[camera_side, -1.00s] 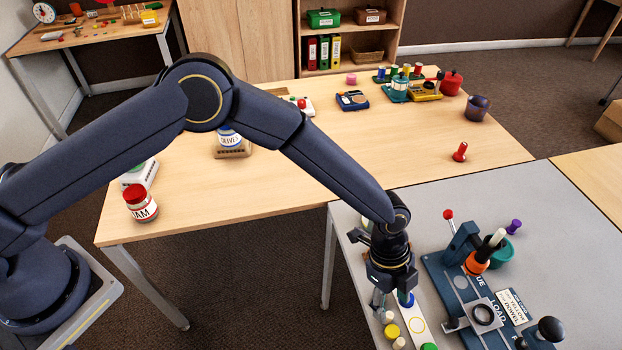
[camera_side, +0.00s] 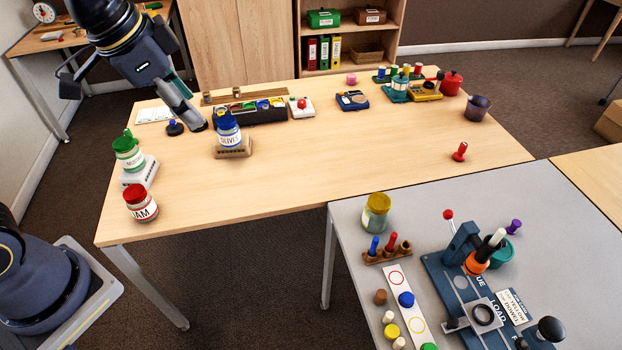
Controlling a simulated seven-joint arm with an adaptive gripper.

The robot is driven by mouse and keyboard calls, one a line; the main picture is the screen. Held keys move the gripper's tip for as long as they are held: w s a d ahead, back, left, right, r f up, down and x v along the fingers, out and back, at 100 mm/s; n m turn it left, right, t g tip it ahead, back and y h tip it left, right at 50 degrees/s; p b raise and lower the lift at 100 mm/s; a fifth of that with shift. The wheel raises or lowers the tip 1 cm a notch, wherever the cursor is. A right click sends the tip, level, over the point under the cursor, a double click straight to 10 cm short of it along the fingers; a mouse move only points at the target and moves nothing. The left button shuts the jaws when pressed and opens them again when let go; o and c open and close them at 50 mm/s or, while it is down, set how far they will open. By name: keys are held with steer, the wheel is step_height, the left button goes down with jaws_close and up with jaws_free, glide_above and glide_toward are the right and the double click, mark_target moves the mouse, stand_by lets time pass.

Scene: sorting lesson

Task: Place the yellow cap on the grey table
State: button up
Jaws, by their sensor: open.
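A jar with a yellow cap (camera_side: 377,199) stands upright at the back left of the grey table (camera_side: 445,200); the cap sits on top of the jar. A separate flat yellow disc (camera_side: 391,331) lies on the grey table beside the white strip, and I cannot tell which of the two the task names. My gripper (camera_side: 193,120) is at the upper left, low over the wooden table's far left part and far from both yellow things. It is open, and I see nothing held in it. One side of the fingers is hard to make out.
The wooden table (camera_side: 300,175) holds a blue-lidded jar (camera_side: 229,131), a green-lidded jar (camera_side: 129,152) and a red-lidded jar (camera_side: 140,202). A dark knobbed piece (camera_side: 174,128) is close to my gripper. A blue fixture (camera_side: 465,290) fills the grey table's middle.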

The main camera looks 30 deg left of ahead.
steer(key=s+a+n+t, duration=0.1)
steer(key=s+a+n, duration=0.5)
steer(key=s, duration=0.3)
steer(key=shift+s+a+y, duration=0.15)
steer(key=shift+a+y, duration=0.1)
steer(key=shift+y, duration=0.05)
steer(key=shift+f, duration=0.1)
stand_by(0.5)
